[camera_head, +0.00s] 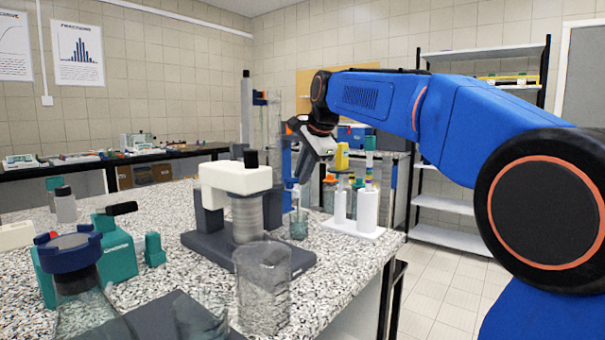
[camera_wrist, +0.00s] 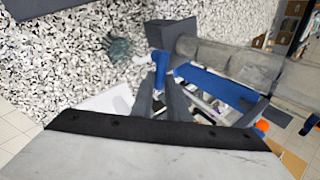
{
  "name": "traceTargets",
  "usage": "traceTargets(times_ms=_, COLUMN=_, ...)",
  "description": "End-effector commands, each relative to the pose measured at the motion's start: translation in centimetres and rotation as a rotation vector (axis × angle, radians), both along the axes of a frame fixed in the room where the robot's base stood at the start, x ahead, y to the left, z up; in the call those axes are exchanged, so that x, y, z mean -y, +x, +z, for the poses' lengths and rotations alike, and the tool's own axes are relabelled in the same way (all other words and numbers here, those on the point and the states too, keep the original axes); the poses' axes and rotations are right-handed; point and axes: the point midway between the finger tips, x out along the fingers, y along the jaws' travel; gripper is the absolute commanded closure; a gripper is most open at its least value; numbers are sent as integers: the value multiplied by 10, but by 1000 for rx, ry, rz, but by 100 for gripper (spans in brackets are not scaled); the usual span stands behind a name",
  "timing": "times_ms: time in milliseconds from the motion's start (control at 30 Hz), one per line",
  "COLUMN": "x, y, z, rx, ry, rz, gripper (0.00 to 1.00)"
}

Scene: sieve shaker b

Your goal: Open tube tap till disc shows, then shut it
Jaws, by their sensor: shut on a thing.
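A tall clear tube (camera_head: 267,135) stands upright on a stand behind the shaker in the head view. It also shows lying across the wrist view (camera_wrist: 235,62). My gripper (camera_head: 300,181) reaches down from the right beside the tube's lower end. In the wrist view my gripper (camera_wrist: 160,85) is shut, with its fingertips on a small blue piece (camera_wrist: 159,66) that looks like the tap's handle, next to a dark grey block (camera_wrist: 170,37) at the tube's end. How far the tap is turned is unclear. I cannot make out a disc. A small beaker (camera_head: 299,229) stands below the gripper.
A cream and grey sieve shaker (camera_head: 235,178) stands left of my gripper. A white rack (camera_head: 352,229) with tubes stands close on the right, near the table edge. A large clear beaker (camera_head: 263,290) and teal devices (camera_head: 115,250) are in front. The floor at right is clear.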

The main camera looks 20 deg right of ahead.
Motion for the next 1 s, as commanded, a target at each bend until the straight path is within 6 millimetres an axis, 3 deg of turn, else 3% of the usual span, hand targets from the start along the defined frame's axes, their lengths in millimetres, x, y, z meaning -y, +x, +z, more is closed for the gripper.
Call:
traceTargets(times_ms=33, x=0, y=0, z=0, rx=0, ry=0, rz=0, gripper=81)
traceTargets(times_ms=100, x=0, y=0, z=0, rx=0, ry=0, rz=0, gripper=67)
traceTargets(times_ms=533, x=1, y=-4, z=8, rx=2, ry=0, rz=1, gripper=67)
traceTargets(times_ms=1000, x=13, y=-51, z=80, rx=3, ry=0, rz=-1, gripper=67)
